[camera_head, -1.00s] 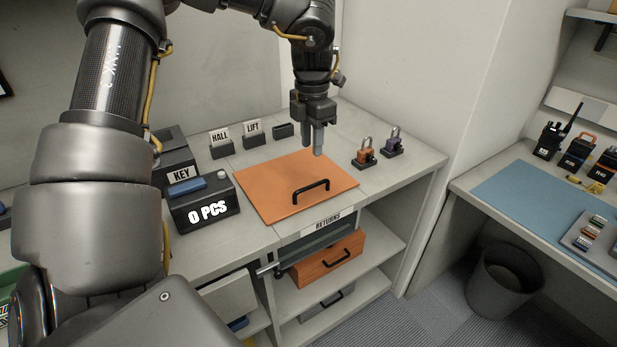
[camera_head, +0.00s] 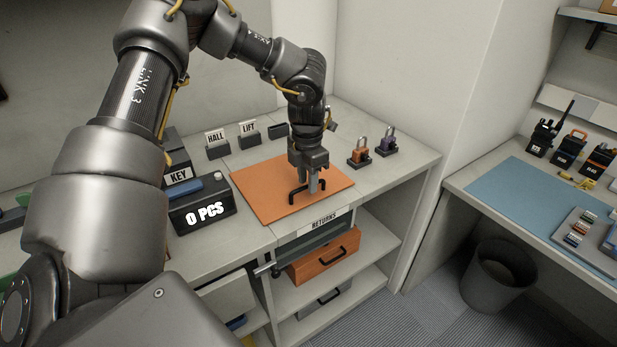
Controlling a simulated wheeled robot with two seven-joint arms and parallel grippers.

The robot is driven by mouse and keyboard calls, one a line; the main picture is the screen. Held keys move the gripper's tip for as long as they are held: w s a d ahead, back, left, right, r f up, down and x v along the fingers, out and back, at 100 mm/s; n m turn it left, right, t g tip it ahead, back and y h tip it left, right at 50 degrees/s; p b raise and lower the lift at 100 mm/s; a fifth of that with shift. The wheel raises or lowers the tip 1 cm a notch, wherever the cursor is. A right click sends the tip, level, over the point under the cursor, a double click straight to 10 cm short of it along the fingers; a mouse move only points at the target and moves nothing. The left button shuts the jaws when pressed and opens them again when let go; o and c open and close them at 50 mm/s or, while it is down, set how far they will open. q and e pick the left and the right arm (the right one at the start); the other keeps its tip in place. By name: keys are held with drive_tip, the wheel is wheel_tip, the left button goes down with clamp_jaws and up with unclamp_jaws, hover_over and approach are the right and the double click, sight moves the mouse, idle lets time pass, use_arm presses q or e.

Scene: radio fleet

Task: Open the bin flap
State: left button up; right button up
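The bin flap (camera_head: 262,190) is a flat orange panel set in the counter top, lying level, with a black arched handle (camera_head: 294,195) near its front edge. A RETURNS label is on the counter front below it. My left gripper (camera_head: 311,186) points straight down at the handle. Its fingers are slightly apart and reach down to the handle bar, hiding part of it. I cannot see clearly whether they touch it. My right gripper is not in view.
Orange (camera_head: 359,154) and purple (camera_head: 386,145) padlocks stand to the right.

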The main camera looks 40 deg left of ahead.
use_arm(q)
drive_tip(key=shift+c, duration=0.4)
clamp_jaws()
